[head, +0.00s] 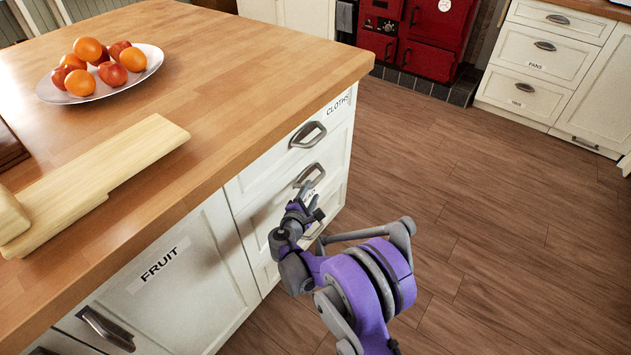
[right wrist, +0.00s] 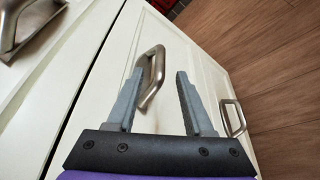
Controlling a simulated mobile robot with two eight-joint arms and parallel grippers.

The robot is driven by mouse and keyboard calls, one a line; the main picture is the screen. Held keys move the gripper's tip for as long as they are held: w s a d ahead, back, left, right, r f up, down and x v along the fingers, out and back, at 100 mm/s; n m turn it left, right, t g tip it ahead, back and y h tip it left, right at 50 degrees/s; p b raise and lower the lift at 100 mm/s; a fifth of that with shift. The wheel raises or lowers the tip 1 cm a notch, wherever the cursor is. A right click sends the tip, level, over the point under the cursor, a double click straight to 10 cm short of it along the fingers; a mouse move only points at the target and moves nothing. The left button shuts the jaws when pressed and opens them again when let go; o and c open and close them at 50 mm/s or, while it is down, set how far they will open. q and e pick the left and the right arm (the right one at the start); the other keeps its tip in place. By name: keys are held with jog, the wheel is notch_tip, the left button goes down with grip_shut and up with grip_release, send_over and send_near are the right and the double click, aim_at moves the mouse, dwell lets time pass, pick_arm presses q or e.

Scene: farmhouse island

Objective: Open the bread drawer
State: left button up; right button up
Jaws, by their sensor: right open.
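The bread drawer (head: 328,178) is the second drawer down in the white island front. It looks shut, and its label is mostly hidden behind my right gripper. Its grey metal handle (head: 309,176) sits just beyond the fingertips of my right gripper (head: 308,190). In the right wrist view the gripper (right wrist: 158,88) is open and empty. The bread drawer handle (right wrist: 153,72) shows between its two fingers, nearer the left one. I cannot tell whether a finger touches the handle. My left gripper is not in view.
Above is the CLOTHS drawer with its handle (head: 308,134); a lower drawer handle (right wrist: 233,118) is also close. A FRUIT cupboard (head: 168,275) is to the left. A fruit plate (head: 100,84) and wooden board (head: 100,180) lie on the worktop. The floor right of the island is clear.

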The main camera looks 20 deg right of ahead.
aim_at(315, 184)
jog(key=b+x, duration=0.1)
jog(key=x, duration=0.6)
jog(key=shift+w+d, duration=0.15)
jog(key=shift+w, duration=0.1)
grip_shut()
dwell(1.1)
